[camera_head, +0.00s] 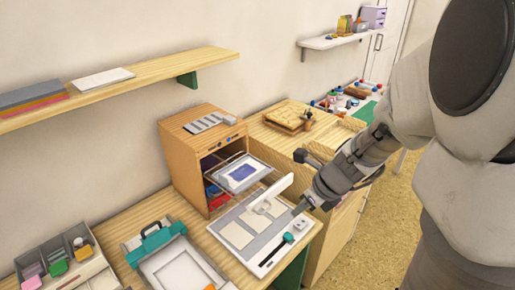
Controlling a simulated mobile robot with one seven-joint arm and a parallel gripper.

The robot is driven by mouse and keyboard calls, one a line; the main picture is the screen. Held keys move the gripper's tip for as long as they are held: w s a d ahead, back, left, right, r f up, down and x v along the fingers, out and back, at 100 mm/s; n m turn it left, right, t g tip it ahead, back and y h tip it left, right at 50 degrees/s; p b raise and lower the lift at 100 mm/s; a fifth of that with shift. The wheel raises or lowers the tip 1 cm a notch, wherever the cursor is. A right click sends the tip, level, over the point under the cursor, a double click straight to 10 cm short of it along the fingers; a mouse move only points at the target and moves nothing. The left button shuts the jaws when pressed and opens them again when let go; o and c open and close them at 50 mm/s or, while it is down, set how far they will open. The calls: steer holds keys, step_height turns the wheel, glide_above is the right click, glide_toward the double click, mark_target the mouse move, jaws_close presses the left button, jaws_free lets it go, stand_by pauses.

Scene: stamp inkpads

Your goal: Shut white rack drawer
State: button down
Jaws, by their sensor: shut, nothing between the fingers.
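A light wooden cabinet (178,150) stands on the table against the wall. A white-framed rack drawer (232,184) sticks out from its open front and carries a sheet with a blue patch (242,172). Below it, red and blue things show inside the cabinet. My gripper (301,208) is to the right of the drawer, apart from it in the picture, above the right edge of a pale board. It is shut and holds nothing. Its fingertips are small and dark here, and their height above the board is hard to tell.
The pale board (237,234) with a raised white bar (273,191) lies in front of the drawer. A teal-clamped frame (160,238) and grey organiser (68,263) stand left. A wooden cabinet (285,138) stands behind my gripper. A shelf (160,70) hangs above.

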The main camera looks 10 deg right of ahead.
steer(key=w+a+f+b, duration=0.2)
steer(key=w+a+f, duration=0.2)
steer(key=w+f, duration=0.2)
steer(key=shift+x, duration=0.9)
